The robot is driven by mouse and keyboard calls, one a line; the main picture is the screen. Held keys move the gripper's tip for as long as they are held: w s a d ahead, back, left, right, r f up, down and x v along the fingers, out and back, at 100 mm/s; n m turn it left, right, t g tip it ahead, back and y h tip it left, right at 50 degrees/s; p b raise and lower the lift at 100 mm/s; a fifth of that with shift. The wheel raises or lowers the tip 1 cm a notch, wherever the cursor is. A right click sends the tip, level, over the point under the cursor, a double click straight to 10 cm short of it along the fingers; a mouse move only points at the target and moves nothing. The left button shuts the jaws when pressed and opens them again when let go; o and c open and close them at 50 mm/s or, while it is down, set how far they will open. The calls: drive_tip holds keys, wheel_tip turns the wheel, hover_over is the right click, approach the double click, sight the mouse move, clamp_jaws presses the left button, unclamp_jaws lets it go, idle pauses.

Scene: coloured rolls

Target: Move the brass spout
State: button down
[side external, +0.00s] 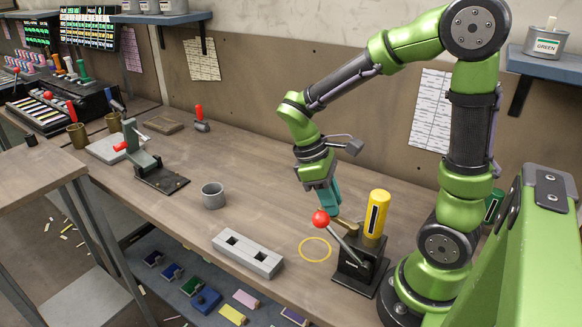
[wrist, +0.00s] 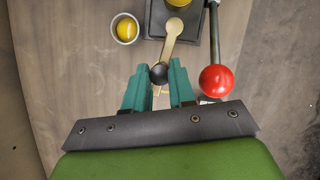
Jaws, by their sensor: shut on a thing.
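The brass spout (side external: 346,225) is a short tan bar low on the dispenser, in front of the yellow cylinder (side external: 377,213). In the wrist view the spout (wrist: 172,38) runs from the dark base down to a dark round knob (wrist: 159,73) at its near end. My gripper (side external: 331,207) is above the table at the spout's free end. In the wrist view the teal fingers of my gripper (wrist: 159,77) are closed around that knob. The fingers partly hide the spout's end.
The lever's red ball (side external: 320,218) is close beside my gripper. A yellow ring (side external: 315,248) is marked on the table. A grey cup (side external: 213,195) and grey two-hole block (side external: 247,254) stand left. A pale cup with something yellow (wrist: 125,28) is beside the base.

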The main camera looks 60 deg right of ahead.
drive_tip(key=shift+w+a+n, duration=0.1)
drive_tip(key=shift+n, duration=0.2)
drive_tip(key=c, duration=0.9)
unclamp_jaws()
drive_tip(key=shift+c, duration=0.2)
drive_tip(key=shift+d+m, duration=0.3)
drive_tip(key=shift+m, duration=0.2)
drive_tip(key=s+d+m+t+y, duration=0.3)
drive_tip(key=s+d+m+y, duration=0.25)
drive_tip(key=m, duration=1.05)
drive_tip(key=a+v, duration=0.1)
drive_tip(key=v, duration=1.5)
drive_tip(key=shift+w+d+r+g, duration=0.2)
drive_tip(key=shift+w+r+g, duration=0.1)
drive_tip(key=shift+r, duration=0.1)
